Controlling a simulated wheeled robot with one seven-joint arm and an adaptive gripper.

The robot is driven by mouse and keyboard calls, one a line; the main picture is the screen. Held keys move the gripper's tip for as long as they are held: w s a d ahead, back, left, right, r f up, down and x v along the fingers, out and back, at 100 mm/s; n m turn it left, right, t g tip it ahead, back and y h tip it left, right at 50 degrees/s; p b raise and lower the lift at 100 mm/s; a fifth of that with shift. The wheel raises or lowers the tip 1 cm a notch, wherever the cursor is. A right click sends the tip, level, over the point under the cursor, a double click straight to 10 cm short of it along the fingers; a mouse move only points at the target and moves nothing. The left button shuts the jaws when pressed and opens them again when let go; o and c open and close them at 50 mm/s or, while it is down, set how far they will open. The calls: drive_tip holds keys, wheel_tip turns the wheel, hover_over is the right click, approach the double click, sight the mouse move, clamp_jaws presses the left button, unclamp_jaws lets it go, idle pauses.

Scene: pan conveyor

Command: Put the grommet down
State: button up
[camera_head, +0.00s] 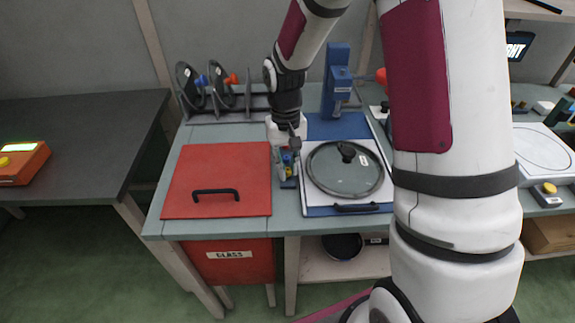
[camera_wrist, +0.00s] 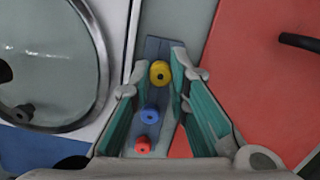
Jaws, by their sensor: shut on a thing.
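My gripper (camera_wrist: 161,75) points down at a narrow grey-blue strip (camera_wrist: 155,47) between the glass lid and the red panel. Its teal-padded fingers are shut on a yellow grommet (camera_wrist: 160,73) at their tips. A blue grommet (camera_wrist: 151,116) and a red grommet (camera_wrist: 143,144) sit in line with it on the strip, between the fingers. I cannot tell whether the yellow grommet touches the strip. In the head view my gripper (camera_head: 288,168) is small and the grommets are hard to make out.
A glass lid with a black knob (camera_head: 345,185) lies on a white-topped, blue-edged board just right of my gripper. A red panel with a black handle (camera_head: 218,180) is on the left, above a bin labelled GLASS (camera_head: 228,258). A rack with upright lids (camera_head: 215,88) and a blue press (camera_head: 337,85) stand behind.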

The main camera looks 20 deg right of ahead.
drive_tip(key=shift+f, duration=0.45)
drive_tip(key=shift+f, duration=0.1)
drive_tip(key=o, duration=0.7)
